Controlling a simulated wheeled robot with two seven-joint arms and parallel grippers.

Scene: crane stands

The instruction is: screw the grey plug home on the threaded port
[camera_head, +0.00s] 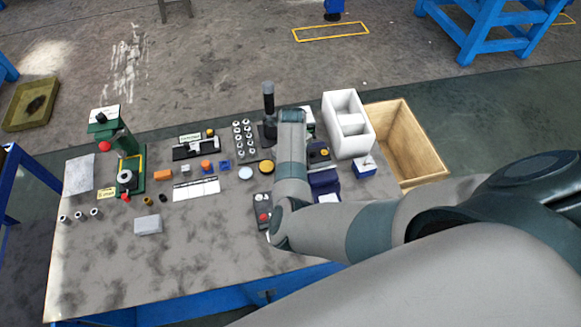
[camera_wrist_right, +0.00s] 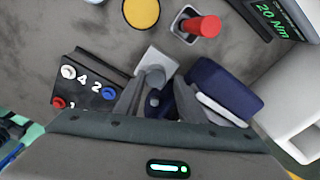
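My right gripper (camera_wrist_right: 159,82) points down at a light grey square block (camera_wrist_right: 150,62) in the right wrist view. A round grey piece (camera_wrist_right: 155,75), apparently the grey plug, stands at that block between the two fingers. The fingers look parted, with room beside the piece. I cannot tell whether the piece sits on threads; no thread of the port is visible. In the head view my right forearm hides the gripper, plug and port. My left gripper is not in view.
A numbered button block (camera_wrist_right: 88,82) lies left of the fingers, a dark blue part (camera_wrist_right: 225,88) right. A yellow disc (camera_wrist_right: 141,12), a red-capped post (camera_wrist_right: 205,26) and a 20 Nm display (camera_wrist_right: 268,18) lie beyond. The bench's front left (camera_head: 130,265) is clear.

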